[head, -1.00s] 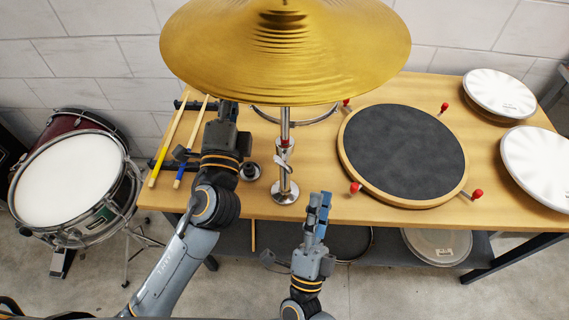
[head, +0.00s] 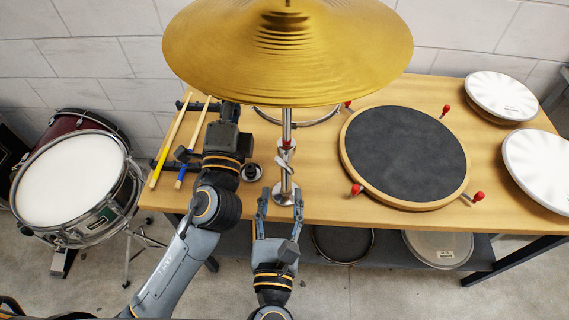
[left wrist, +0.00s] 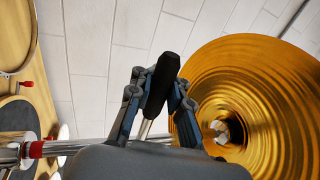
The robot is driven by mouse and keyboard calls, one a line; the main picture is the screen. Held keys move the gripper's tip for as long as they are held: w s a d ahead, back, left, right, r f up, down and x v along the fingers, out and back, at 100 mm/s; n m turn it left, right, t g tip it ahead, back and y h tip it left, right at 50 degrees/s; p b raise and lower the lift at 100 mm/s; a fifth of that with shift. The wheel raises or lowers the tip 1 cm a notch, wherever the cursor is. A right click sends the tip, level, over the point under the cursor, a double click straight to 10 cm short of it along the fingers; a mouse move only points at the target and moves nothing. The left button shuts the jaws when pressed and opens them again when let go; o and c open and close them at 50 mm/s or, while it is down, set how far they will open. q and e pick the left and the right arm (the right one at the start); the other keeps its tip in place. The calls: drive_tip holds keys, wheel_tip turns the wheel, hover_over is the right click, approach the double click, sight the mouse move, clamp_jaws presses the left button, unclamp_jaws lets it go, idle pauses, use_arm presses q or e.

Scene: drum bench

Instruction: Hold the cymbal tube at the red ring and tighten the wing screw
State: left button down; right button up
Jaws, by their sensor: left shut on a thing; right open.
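The cymbal (head: 288,55) is a large gold disc on an upright silver tube (head: 287,120). A red ring (head: 286,144) sits around the tube, which stands on a round metal base (head: 283,192). The red ring also shows in the left wrist view (left wrist: 37,150).
The wooden bench (head: 220,205) holds a round dark practice pad (head: 405,155) with red-tipped knobs to the right. Drumsticks (head: 172,135) lie at the left and white drum heads (head: 500,96) at the far right. A snare drum (head: 65,175) stands on the floor at left.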

sight(284, 170)
drive_tip(key=w, duration=0.8)
drive_tip(key=shift+w, duration=0.35)
